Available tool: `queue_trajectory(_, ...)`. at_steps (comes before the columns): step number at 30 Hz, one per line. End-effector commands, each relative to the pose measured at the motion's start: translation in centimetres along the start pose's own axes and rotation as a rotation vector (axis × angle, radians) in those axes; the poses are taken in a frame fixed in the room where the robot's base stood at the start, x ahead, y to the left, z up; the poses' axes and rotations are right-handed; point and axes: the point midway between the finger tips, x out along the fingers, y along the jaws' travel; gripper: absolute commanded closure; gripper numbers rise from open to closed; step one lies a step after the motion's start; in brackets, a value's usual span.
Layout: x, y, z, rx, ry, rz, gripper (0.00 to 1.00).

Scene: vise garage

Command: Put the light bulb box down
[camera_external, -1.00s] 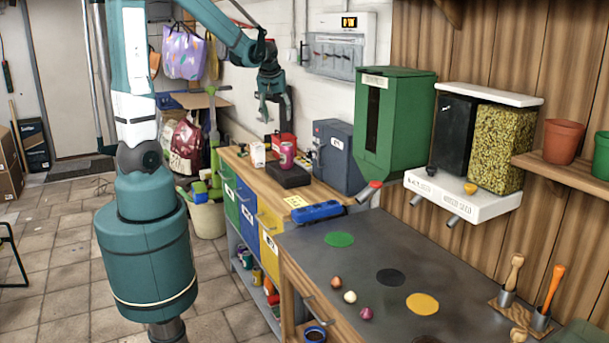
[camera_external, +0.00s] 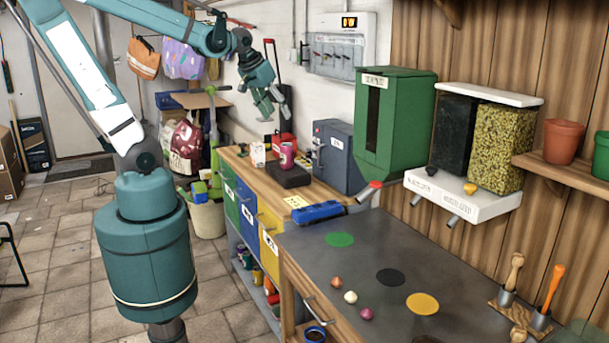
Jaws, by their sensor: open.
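The light bulb box seems to be the small white and orange carton (camera_external: 257,154) standing upright on the wooden workbench top, at its far left end; its print is too small to read. My gripper (camera_external: 274,111) is open and empty. It hangs in the air above the far end of the bench, higher than the carton and apart from it.
A blue-grey cabinet (camera_external: 334,155) stands behind. A blue case (camera_external: 318,212) lies nearer.

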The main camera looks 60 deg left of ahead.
Motion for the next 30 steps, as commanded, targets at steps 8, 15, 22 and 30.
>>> queue_trajectory(8, -2.7, 3.1, 4.5, 0.146, 0.032, 0.073, 0.48)
queue_trajectory(15, -4.3, 5.0, 8.2, 0.261, 0.063, 0.13, 0.48)
queue_trajectory(22, -5.2, 6.0, 10.3, 0.328, 0.083, 0.164, 0.48)
queue_trajectory(30, -5.3, 6.3, 10.7, 0.344, 0.088, 0.171, 0.48)
